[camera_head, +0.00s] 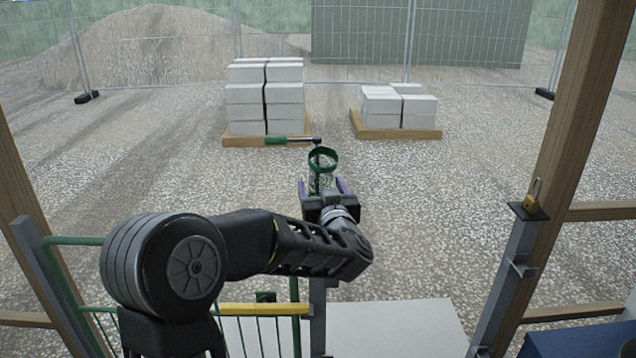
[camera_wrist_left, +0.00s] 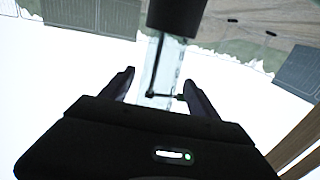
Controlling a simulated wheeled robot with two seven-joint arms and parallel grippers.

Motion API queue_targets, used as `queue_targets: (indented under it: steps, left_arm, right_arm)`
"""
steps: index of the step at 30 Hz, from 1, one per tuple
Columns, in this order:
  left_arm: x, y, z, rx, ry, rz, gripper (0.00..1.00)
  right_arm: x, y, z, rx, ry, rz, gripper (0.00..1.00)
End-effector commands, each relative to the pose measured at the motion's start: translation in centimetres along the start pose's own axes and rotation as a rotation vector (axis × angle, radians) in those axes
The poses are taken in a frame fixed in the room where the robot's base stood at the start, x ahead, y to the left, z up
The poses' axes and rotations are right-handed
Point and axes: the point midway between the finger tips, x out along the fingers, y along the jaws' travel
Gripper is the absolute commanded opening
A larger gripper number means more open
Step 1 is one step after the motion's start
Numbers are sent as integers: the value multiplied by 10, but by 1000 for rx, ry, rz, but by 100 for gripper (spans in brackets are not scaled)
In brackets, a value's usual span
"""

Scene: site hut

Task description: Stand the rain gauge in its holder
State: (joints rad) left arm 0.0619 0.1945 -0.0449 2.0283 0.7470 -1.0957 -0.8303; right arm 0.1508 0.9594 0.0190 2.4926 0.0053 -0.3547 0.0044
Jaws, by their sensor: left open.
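The rain gauge, a clear tube with a dark green rim (camera_head: 323,158), stands roughly upright ahead of me in the head view. In the left wrist view its clear tube (camera_wrist_left: 166,70) shows between my fingertips, with a dark cylinder above it. My left gripper (camera_head: 323,186) is open, with one finger on each side of the tube; I cannot tell whether they touch it. The fingers also show in the wrist view (camera_wrist_left: 160,83). A thin dark rod shows by the tube. I cannot make out the holder for certain. My right gripper is out of view.
A horizontal green-and-black piece (camera_head: 277,141) reaches towards the gauge from the left. A yellow-topped green gate (camera_head: 265,309) and a white surface (camera_head: 398,328) lie below my arm. A padlock (camera_head: 533,195) sits on the right post. Block pallets (camera_head: 265,140) stand far off on gravel.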

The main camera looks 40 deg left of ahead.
Motion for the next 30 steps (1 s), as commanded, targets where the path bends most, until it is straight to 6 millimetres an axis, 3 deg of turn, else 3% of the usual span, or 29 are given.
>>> queue_targets:
  steps: [3, 10, 30]
  left_arm:
    - [-27, 1, 1, -2, 2, 3, 70]
    - [-60, 0, 0, -2, 2, 1, 70]
    - [-66, 0, 0, 0, 1, 0, 70]
  right_arm:
    - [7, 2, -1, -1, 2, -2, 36]
    - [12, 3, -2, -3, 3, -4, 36]
    - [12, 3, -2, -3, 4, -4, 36]
